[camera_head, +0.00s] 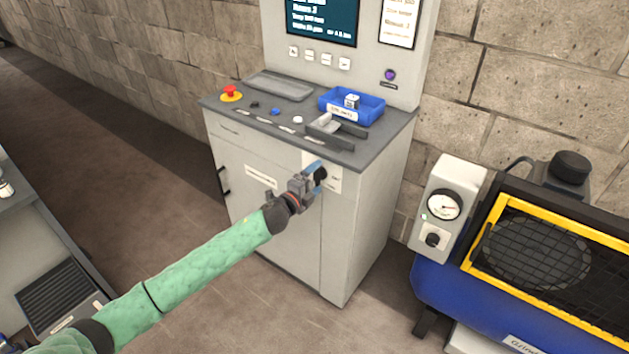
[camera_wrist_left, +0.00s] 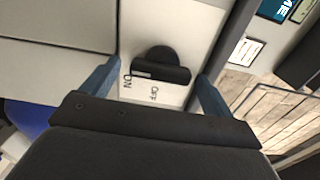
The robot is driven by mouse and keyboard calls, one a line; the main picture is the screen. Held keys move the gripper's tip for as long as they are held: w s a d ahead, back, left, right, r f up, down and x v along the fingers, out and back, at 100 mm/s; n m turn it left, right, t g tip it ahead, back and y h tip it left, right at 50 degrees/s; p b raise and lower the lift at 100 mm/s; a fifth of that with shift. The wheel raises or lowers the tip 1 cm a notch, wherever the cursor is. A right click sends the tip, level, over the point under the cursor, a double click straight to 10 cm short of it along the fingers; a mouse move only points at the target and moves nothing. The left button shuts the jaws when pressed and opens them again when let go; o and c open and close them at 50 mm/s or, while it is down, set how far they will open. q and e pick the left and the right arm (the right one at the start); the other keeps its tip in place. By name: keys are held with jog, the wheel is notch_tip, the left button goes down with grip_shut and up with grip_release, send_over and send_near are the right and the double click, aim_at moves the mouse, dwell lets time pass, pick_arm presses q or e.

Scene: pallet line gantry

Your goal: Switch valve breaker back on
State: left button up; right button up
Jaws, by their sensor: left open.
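The valve breaker is a black rotary knob (camera_head: 321,174) on a white plate (camera_head: 334,183) at the upper right of the grey cabinet's front. In the left wrist view the knob (camera_wrist_left: 160,66) has a bar-shaped grip lying nearly level, with a white mark towards its left end, on the ON side. The letters ON and OFF are printed on the plate below it. My left gripper (camera_head: 313,178) is open at the knob, its blue fingers on either side of it with gaps. Whether they touch it is unclear in the head view.
The cabinet top (camera_head: 225,104) holds a red emergency button (camera_head: 231,92), a blue bin (camera_head: 368,112) and a grey tray (camera_head: 279,87). A blue machine with a yellow-framed mesh (camera_head: 535,250) and a gauge box (camera_head: 447,205) stands at the right. The floor before the cabinet is clear.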

aim_at(315, 180)
pick_arm(q)
jog(key=shift+s+a+f, duration=0.15)
jog(key=shift+s+a, duration=0.05)
jog(key=shift+s, duration=0.05)
jog(key=shift+b+v, duration=0.45)
jog(key=shift+v, duration=0.75)
jog(key=v, duration=0.4)
jog(key=shift+s+a+b, duration=0.2)
jog(key=shift+s+b, duration=0.1)
jog(key=shift+b, duration=0.1)
pick_arm(e)
jog(key=shift+w+a+r+t, duration=0.1)
jog(key=shift+a+r+t, duration=0.15)
jog(key=shift+a, duration=0.5)
jog(key=shift+f, duration=0.15)
